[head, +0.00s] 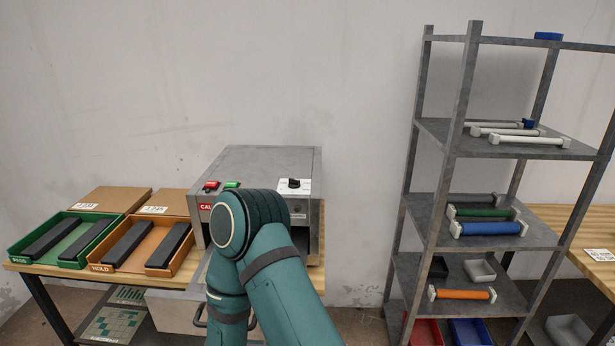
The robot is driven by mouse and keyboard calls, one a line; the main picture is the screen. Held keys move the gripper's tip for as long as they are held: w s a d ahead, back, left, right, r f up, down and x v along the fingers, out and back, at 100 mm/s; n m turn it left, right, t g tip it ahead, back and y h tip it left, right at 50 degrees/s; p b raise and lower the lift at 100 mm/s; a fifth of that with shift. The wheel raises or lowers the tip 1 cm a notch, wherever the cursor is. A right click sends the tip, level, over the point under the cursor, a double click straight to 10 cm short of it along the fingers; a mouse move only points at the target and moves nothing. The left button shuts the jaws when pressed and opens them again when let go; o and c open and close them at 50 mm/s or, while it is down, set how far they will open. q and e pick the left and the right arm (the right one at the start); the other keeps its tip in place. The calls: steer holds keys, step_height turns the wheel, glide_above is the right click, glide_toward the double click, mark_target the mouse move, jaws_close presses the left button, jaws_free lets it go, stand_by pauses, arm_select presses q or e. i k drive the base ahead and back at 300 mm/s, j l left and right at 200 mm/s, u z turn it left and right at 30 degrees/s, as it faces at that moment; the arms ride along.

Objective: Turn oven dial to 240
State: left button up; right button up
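The oven (270,162) is a grey metal box on the wooden table, left of centre in the head view. Its dial (293,184) is a black knob on a white plate at the right of the front panel. The numbers around the dial are too small to read. A red button (211,185) and a green button (232,185) sit to the left of it. One of my teal arms rises in front of the oven, its bent joint just below and left of the dial, and hides much of the oven's front. Neither gripper is visible.
A green tray (24,243) and an orange tray (111,267), each with dark bars, stand left of the oven. A grey shelf rack (464,100) with rollers and bins stands to the right. Bare wall and a floor gap separate oven and rack.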

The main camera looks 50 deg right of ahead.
mark_target(293, 183)
steer(key=k+l, duration=0.1)
steer(key=l, duration=0.3)
steer(key=k+l, duration=0.15)
steer(key=l, duration=0.25)
steer(key=k+l, duration=0.1)
steer(key=l, duration=0.3)
steer(key=k+l, duration=0.15)
steer(key=l, duration=0.25)
steer(key=k+l, duration=0.1)
steer(key=l, duration=0.3)
steer(key=k+l, duration=0.15)
steer(key=l, duration=0.25)
steer(key=k+l, duration=0.1)
steer(key=l, duration=0.3)
